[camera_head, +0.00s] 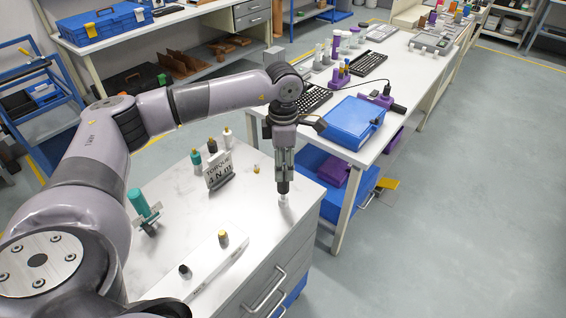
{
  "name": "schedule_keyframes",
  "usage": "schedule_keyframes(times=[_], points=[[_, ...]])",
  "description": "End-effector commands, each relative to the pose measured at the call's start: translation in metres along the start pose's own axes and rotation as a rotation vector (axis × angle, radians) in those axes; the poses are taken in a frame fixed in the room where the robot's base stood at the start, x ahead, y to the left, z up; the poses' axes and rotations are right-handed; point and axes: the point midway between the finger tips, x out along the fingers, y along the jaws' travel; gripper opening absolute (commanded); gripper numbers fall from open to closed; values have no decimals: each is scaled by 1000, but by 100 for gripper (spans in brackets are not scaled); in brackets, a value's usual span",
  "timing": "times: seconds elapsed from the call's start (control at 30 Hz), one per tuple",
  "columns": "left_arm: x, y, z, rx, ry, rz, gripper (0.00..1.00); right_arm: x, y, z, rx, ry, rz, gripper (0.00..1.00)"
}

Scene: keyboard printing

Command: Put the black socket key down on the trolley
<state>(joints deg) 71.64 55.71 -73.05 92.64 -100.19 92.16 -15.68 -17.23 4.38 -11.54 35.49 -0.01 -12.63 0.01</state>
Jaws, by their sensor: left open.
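My left gripper (283,176) points straight down over the right part of the white-topped trolley (255,205). It is open. Directly below and between its fingertips is the black socket key (283,187), upright, with a black upper part and a pale lower end (283,201). The pale end appears to meet the trolley top near the right edge; I cannot tell for sure whether it touches. The fingers partly hide the key's top. My right gripper is not in view.
The trolley also holds a torque sign (219,170), several small keys behind it, a teal tool (144,206), a small yellow piece (256,169) and a white strip (205,267) with two knobs. A workbench with a blue case (350,121) stands beyond, right.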

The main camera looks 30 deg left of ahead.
Motion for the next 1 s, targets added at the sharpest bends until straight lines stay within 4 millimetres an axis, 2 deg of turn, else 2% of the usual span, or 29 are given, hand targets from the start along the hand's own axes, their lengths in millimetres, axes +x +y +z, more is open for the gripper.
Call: schedule_keyframes(times=[0.17, 0.3, 0.53, 0.7, 1.0], points=[[-29, 1, 2, 1, -7, 6, 47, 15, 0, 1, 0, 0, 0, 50], [-61, 1, 2, 1, -7, 6, 47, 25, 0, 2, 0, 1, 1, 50], [-103, 0, 1, 1, -5, 4, 47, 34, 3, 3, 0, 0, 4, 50], [-117, 0, 1, 1, -3, 2, 47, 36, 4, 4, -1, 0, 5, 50], [-119, 0, 0, 1, -2, 1, 47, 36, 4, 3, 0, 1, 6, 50]])
